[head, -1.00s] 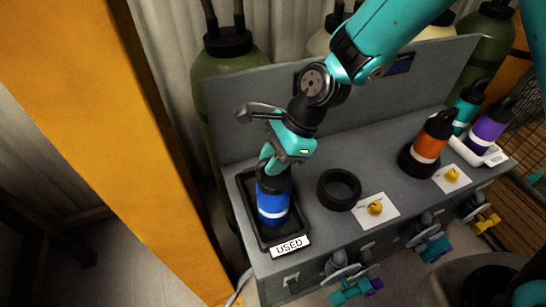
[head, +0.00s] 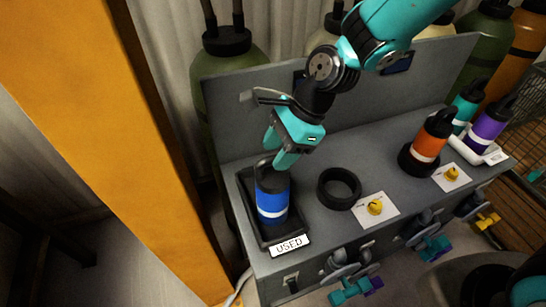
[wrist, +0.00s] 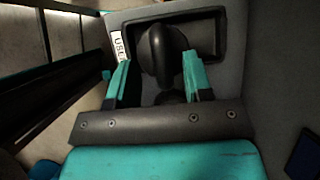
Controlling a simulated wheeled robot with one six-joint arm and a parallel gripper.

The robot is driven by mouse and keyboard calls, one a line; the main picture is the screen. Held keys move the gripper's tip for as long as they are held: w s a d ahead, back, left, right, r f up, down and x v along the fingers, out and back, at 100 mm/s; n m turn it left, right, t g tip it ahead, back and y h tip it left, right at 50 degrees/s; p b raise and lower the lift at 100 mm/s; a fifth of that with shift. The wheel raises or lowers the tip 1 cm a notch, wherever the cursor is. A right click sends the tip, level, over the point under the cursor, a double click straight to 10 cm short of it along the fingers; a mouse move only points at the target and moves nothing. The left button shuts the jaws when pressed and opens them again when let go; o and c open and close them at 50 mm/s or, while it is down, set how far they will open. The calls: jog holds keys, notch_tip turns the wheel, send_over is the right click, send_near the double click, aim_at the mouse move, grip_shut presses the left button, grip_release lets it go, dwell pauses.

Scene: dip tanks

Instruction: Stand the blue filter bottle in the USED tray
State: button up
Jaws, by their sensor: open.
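The blue filter bottle (head: 271,195) stands upright in the black USED tray (head: 248,212) at the left end of the grey bench. It has a black top with a handle and a white band. My gripper (head: 279,158) is open and empty, above the bottle and a little to its right, apart from it. In the wrist view the open fingers (wrist: 157,80) show with the bottle's black top (wrist: 164,50) beyond and between them. The tray's rim (wrist: 222,35) and the USED label (wrist: 119,46) also show there.
An empty black ring holder (head: 338,188) is right of the tray. An orange bottle (head: 431,138) stands in another ring. Teal (head: 467,104) and purple (head: 487,129) bottles stand at the far right by a white tray. A tall orange post (head: 130,130) is close on the left.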

jog(key=s+v, duration=0.1)
jog(key=v, duration=0.8)
jog(key=s+d+r+n, duration=0.3)
jog(key=s+n, duration=0.4)
jog(key=n, duration=0.4)
jog(key=s+d+r+n+t+h, duration=0.1)
jog(key=s+d+r+n, duration=0.2)
jog(key=s+n, duration=0.5)
jog(key=n, duration=0.2)
jog(key=shift+s+n, duration=0.3)
jog(key=shift+n, duration=0.1)
